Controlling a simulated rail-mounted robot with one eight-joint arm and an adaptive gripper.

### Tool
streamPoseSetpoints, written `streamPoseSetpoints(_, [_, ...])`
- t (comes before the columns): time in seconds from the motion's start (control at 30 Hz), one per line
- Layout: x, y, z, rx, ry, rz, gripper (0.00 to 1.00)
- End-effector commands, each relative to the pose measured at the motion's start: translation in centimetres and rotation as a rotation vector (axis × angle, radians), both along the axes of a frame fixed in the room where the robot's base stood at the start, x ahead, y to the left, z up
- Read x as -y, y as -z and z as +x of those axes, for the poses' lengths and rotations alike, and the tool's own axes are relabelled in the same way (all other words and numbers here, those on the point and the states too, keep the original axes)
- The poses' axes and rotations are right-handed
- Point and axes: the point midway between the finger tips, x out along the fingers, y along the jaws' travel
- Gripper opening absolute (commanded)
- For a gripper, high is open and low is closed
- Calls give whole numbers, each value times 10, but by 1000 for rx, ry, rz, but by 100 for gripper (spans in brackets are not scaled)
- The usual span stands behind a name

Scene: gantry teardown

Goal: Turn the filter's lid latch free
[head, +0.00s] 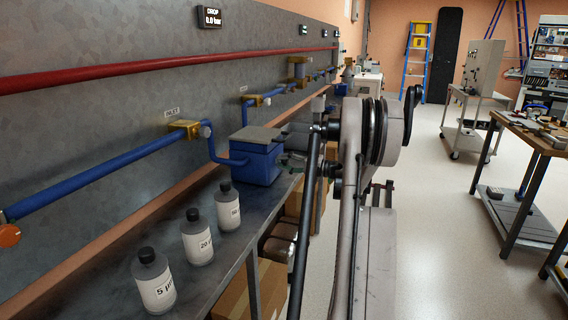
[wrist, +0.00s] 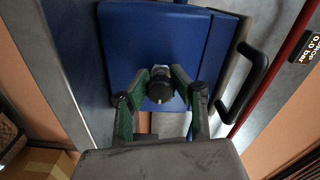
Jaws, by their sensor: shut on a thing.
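The blue filter housing (head: 256,163) stands at the bench's edge with its grey lid (head: 258,135) closed on top. Its blue front fills the middle of the wrist view (wrist: 150,45). A black bar handle (wrist: 244,84) shows at the lid side, on the right there. The lid latch (wrist: 160,93), a dark round knob with a light centre, sits on the blue front. My gripper (wrist: 161,88) has its green-sided fingers closed around the knob, one on each side.
Labelled bottles (head: 197,238) stand on the bench in front of the filter. A blue pipe (head: 100,173) and a red pipe (head: 150,68) run along the wall. A display (head: 209,17) reads DROP 0.0 bar. Cardboard boxes (head: 250,290) sit below.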

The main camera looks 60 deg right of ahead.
Motion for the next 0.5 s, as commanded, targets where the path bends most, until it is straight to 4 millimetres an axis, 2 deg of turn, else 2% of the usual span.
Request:
streamPoseSetpoints(0.4, [0,0,0,1,1,-6,0])
streamPoseSetpoints(0.43, [0,0,0,1,1,-6,24])
streamPoseSetpoints(0.5, [0,0,0,2,1,-6,33])
